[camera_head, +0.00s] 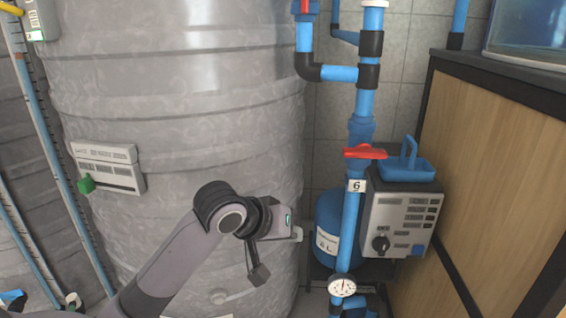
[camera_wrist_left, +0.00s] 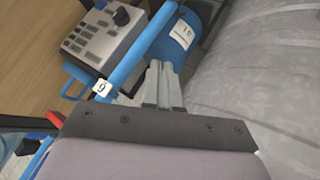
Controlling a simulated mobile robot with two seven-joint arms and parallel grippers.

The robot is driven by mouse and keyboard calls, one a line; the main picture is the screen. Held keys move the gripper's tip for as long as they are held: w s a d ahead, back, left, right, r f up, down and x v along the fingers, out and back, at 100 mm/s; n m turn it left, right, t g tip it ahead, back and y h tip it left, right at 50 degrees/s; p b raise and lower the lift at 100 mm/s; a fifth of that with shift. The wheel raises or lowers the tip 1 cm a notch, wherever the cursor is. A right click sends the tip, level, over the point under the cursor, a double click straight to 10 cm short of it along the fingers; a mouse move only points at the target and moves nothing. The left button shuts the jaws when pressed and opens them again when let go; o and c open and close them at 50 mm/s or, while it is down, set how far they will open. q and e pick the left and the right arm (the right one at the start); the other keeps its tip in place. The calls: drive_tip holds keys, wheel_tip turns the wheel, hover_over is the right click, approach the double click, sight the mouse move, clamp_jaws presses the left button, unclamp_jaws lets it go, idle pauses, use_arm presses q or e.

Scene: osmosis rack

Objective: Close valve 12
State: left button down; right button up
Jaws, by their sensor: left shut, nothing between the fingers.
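No tag reading 12 shows in either view. A red valve handle (camera_head: 365,153) sits crosswise on the blue vertical pipe (camera_head: 349,225), above a white tag (camera_head: 356,186) that reads 6. In the left wrist view the tag (camera_wrist_left: 103,88) appears turned round, with a bit of red handle (camera_wrist_left: 54,118) at the lower left. Another red handle (camera_head: 305,7) is cut off at the top edge. My left gripper (camera_head: 298,234) is shut and empty, left of the pipe and below the tagged handle. Its closed fingers (camera_wrist_left: 160,72) show in the wrist view. My right gripper is out of view.
A large grey tank (camera_head: 180,60) fills the left. A control box (camera_head: 402,222) with a black knob stands right of the pipe, beside a wooden cabinet (camera_head: 500,170). A blue vessel (camera_head: 327,225) stands behind the pipe; a gauge (camera_head: 342,286) is below.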

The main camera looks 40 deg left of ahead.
use_arm(q)
drive_tip(key=w+a+r+n+t, duration=0.1)
drive_tip(key=w+a+r+n, duration=0.1)
drive_tip(key=r, duration=0.5)
drive_tip(key=w+a+r+n+t, duration=0.1)
drive_tip(key=w+a+r, duration=0.1)
drive_tip(key=r, duration=0.5)
drive_tip(key=s+a+r+n+t+h, duration=0.1)
drive_tip(key=s+a+r+n+t, duration=0.15)
drive_tip(key=r, duration=0.75)
drive_tip(key=s+a+r+n+t, duration=0.2)
drive_tip(key=s+a+r+n, duration=0.15)
drive_tip(key=r, duration=0.65)
drive_tip(key=s+a+r+n+t+h, duration=0.1)
drive_tip(key=s+a+r+n+t, duration=0.15)
drive_tip(key=r, duration=0.85)
drive_tip(key=w+d, duration=0.6)
drive_tip(key=w, duration=0.5)
drive_tip(key=shift+f+m+g, duration=0.2)
drive_tip(key=shift+m+g, duration=0.15)
drive_tip(key=shift+g, duration=0.05)
drive_tip(key=shift+p, duration=0.3)
